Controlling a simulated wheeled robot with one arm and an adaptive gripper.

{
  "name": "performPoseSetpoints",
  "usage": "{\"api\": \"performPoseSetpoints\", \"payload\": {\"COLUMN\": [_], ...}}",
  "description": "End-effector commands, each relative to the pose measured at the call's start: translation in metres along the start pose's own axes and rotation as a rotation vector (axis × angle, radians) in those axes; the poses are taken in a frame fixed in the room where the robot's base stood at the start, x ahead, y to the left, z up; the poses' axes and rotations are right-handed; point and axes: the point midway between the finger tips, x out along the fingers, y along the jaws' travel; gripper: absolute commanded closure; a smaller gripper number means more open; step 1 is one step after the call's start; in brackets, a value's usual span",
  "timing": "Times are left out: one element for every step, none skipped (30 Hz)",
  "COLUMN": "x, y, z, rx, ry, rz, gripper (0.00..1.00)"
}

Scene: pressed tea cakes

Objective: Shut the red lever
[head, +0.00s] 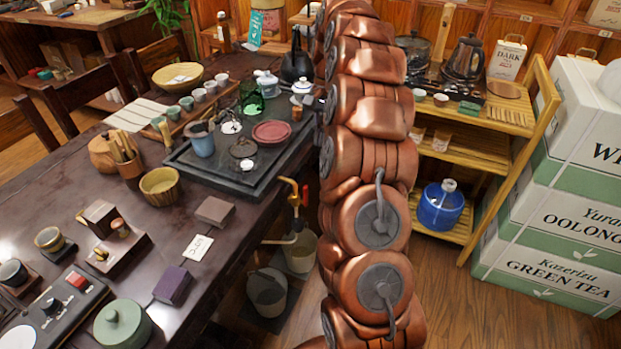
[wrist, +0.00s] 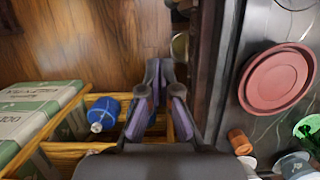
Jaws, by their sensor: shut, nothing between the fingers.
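The red lever (head: 304,194) is a small red handle on a brass tap (head: 293,215) at the right edge of the dark table, in the head view. The lever looks roughly upright; its exact position is too small to tell. My gripper (wrist: 160,68) shows in the wrist view with its fingers together and empty, over the gap between the table and the shelf. In the head view my copper arm stands just right of the tap and the gripper cannot be made out. I cannot make out the lever in the wrist view.
The dark table (head: 235,238) carries a tea tray (head: 197,172) with a red plate (head: 272,132). A wooden shelf (head: 462,158) with a blue jar (head: 440,206) and stacked tea boxes (head: 560,228) stand at right.

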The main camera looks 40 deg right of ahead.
Motion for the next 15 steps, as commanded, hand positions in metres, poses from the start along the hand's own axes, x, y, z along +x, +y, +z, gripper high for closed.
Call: {"api": "performPoseSetpoints", "payload": {"x": [0.000, 0.000, 0.001, 0.002, 0.003, 0.005, 0.007, 0.010, 0.013, 0.017, 0.020, 0.024, 0.027, 0.031, 0.036], "y": [0.000, 0.000, 0.000, 0.000, 0.000, 0.000, 0.000, 0.000, 0.000, 0.000, 0.000, 0.000, 0.001, 0.001, 0.000], "z": [0.000, 0.000, 0.000, 0.000, 0.001, 0.001, 0.001, 0.001, 0.001, 0.001, 0.001, 0.001, 0.002, 0.001, 0.001], "rx": [0.000, -0.001, -0.001, -0.001, -0.001, -0.001, -0.001, -0.001, -0.001, -0.001, -0.001, -0.001, -0.002, -0.001, -0.001], "ry": [0.000, 0.000, 0.000, -0.001, -0.001, -0.002, -0.002, -0.002, -0.002, -0.002, -0.003, -0.003, -0.003, -0.003, -0.002], "rz": [0.000, 0.000, 0.000, 0.000, 0.001, 0.001, 0.001, 0.001, 0.001, 0.001, 0.001, 0.001, 0.001, 0.001, 0.001], "gripper": [1.00, 1.00, 1.00, 1.00, 1.00, 1.00, 1.00, 1.00, 1.00, 1.00, 1.00, 1.00, 1.00, 1.00, 1.00]}}
